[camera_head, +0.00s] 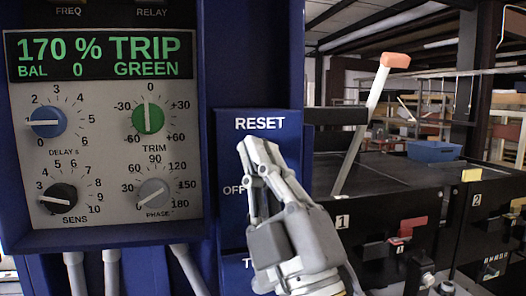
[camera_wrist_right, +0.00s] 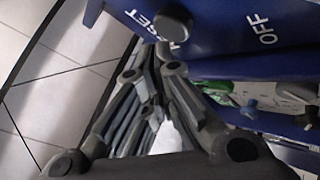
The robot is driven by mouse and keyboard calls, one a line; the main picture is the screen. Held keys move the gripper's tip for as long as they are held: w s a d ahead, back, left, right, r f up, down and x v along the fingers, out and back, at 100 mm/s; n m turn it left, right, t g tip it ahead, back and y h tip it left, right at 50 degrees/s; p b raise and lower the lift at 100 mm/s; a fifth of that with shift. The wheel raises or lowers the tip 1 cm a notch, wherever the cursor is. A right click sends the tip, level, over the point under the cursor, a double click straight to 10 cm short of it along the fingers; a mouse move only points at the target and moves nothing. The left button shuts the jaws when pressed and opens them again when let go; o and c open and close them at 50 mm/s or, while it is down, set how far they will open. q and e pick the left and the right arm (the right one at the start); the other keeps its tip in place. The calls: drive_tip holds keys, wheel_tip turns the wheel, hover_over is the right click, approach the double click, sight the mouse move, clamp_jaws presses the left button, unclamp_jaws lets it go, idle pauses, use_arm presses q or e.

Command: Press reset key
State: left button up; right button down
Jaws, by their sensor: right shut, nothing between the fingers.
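The blue key panel (camera_head: 225,150) carries a RESET label, with OFF lower down and partly covered. The reset key itself is hidden behind my right gripper in the head view. In the right wrist view, a dark round key (camera_wrist_right: 173,22) stands by the RESET lettering on the panel (camera_wrist_right: 215,25). My right gripper (camera_head: 258,150) is shut and empty, its fingertips just below the RESET label. In the wrist view its fingertips (camera_wrist_right: 160,58) are close to the dark key; I cannot tell whether they touch it. My left gripper is not in view.
A control panel (camera_head: 105,80) at left reads "170 % TRIP" and "BAL 0 GREEN", above a blue, a green, a black and a grey dial. A dark conveyor surface (camera_head: 385,175) and a white lever with an orange top (camera_head: 370,110) stand at right.

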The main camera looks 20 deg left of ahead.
drive_tip(key=shift+w+a, duration=0.15)
drive_tip(key=shift+w, duration=0.15)
drive_tip(key=shift+w+a, duration=0.25)
drive_tip(key=shift+w, duration=0.1)
idle(0.8)
idle(0.4)
drive_tip(key=shift+s+d, duration=0.5)
drive_tip(key=shift+s, duration=0.2)
drive_tip(key=s+d, duration=0.1)
drive_tip(key=s, duration=0.1)
drive_tip(key=s+d, duration=0.1)
drive_tip(key=s, duration=0.1)
drive_tip(key=shift+s+d+p, duration=0.1)
drive_tip(key=shift+d+p, duration=0.25)
drive_tip(key=shift+p, duration=0.05)
idle(0.5)
